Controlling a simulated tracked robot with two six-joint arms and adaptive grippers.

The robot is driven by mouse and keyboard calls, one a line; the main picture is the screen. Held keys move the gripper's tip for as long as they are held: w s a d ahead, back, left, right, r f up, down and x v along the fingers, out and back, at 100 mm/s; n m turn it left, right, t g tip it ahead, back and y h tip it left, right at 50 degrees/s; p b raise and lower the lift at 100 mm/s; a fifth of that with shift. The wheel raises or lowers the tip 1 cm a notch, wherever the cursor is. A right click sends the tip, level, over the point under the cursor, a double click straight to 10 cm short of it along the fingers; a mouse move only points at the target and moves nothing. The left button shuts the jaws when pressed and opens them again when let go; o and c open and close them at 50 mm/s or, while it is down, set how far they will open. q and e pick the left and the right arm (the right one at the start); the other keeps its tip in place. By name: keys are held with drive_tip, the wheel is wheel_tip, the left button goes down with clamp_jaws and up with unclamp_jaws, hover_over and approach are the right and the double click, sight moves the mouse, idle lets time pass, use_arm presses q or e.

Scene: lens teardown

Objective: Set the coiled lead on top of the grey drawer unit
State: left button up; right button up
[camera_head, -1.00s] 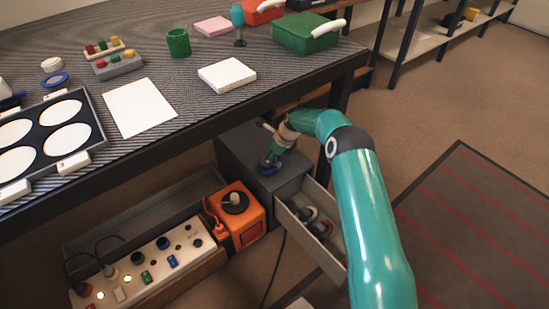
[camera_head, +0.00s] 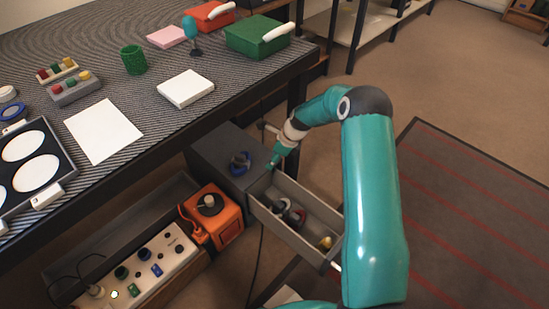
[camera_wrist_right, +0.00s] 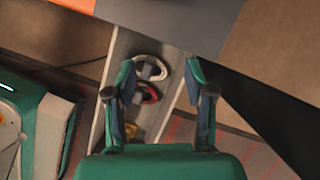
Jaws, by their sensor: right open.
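The blue coiled lead (camera_head: 240,163) rests on top of the grey drawer unit (camera_head: 212,150), under the workbench. My right gripper (camera_head: 273,164) is open and empty, just right of the lead and apart from it, near the unit's front edge. In the right wrist view my right gripper (camera_wrist_right: 158,85) has its two fingers spread above the pulled-out drawer (camera_wrist_right: 118,60), with nothing between them. My left gripper is in neither view.
The open drawer (camera_head: 290,238) holds dark, red and pale coiled things and a yellow piece. An orange box (camera_head: 229,232) and a control panel (camera_head: 150,262) stand left of the unit. The workbench edge (camera_head: 200,128) overhangs the unit.

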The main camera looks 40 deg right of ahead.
drive_tip(key=s+a+f+n+g, duration=0.1)
drive_tip(key=s+a+f+n, duration=0.2)
drive_tip(key=a+n, duration=0.3)
drive_tip(key=s+a+f+n+y, duration=0.1)
drive_tip(key=s+a+f+n, duration=0.25)
drive_tip(key=a, duration=0.45)
drive_tip(key=s+a+f+n+g, duration=0.1)
drive_tip(key=s+a+f+n, duration=0.15)
drive_tip(key=a+n, duration=0.4)
drive_tip(key=s+a+n+g+y, duration=0.1)
drive_tip(key=s+a+n, duration=1.1)
drive_tip(key=s, duration=0.3)
drive_tip(key=shift+r+n, duration=0.3)
